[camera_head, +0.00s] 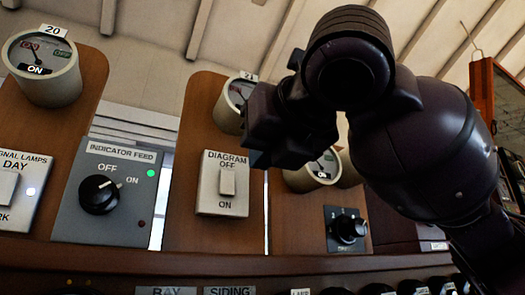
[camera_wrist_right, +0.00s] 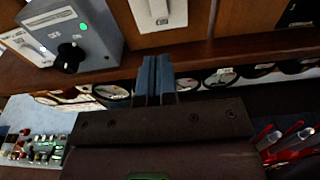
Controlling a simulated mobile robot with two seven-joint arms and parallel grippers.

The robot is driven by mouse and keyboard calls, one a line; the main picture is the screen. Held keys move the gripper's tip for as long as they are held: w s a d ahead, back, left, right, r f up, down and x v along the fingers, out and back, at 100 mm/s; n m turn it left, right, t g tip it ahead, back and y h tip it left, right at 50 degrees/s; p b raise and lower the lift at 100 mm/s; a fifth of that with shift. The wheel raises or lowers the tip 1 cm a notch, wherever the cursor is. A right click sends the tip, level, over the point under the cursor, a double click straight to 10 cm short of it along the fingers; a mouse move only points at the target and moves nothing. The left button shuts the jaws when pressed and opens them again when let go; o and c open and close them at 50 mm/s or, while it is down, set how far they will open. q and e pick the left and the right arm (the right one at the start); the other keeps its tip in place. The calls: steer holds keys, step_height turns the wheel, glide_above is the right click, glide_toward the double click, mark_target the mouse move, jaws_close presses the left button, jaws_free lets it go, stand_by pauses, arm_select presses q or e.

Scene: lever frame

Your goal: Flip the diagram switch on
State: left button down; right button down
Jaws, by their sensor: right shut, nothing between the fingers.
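The diagram switch (camera_head: 227,183) is a white plate on a wooden panel, labelled DIAGRAM, with OFF above and ON below. Its pale rocker sits in the middle of the plate, just under OFF; which way it is tipped I cannot tell. My right gripper (camera_head: 256,158) is just right of the plate's upper part and appears apart from it. In the right wrist view, the two blue-grey fingers (camera_wrist_right: 155,75) are together and empty, below the lower part of a white switch plate (camera_wrist_right: 160,15). My left gripper is in neither view.
An indicator feed box (camera_head: 106,194) with a black knob and green light stands to the left. Round gauges (camera_head: 42,72) sit higher up. A black rotary knob (camera_head: 347,229) is to the right. A wooden ledge (camera_head: 200,262) runs below.

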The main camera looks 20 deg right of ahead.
mark_target(228, 192)
steer(key=w, duration=0.6)
steer(key=w+f, duration=0.1)
steer(key=w, duration=0.3)
steer(key=shift+a+f, duration=0.1)
steer(key=shift+a, duration=0.05)
steer(key=shift+w+f, duration=0.1)
steer(key=shift+w, duration=0.55)
steer(key=shift+p, duration=0.3)
steer(key=shift+p, duration=0.45)
steer(key=shift+w+t+p, duration=0.2)
steer(key=shift+t+p, duration=0.4)
steer(key=shift+p, duration=0.3)
steer(key=shift+w+f+t+b, duration=0.15)
steer(key=shift+f+t+b, duration=0.2)
steer(key=shift+t, duration=0.25)
steer(key=shift+r, duration=0.15)
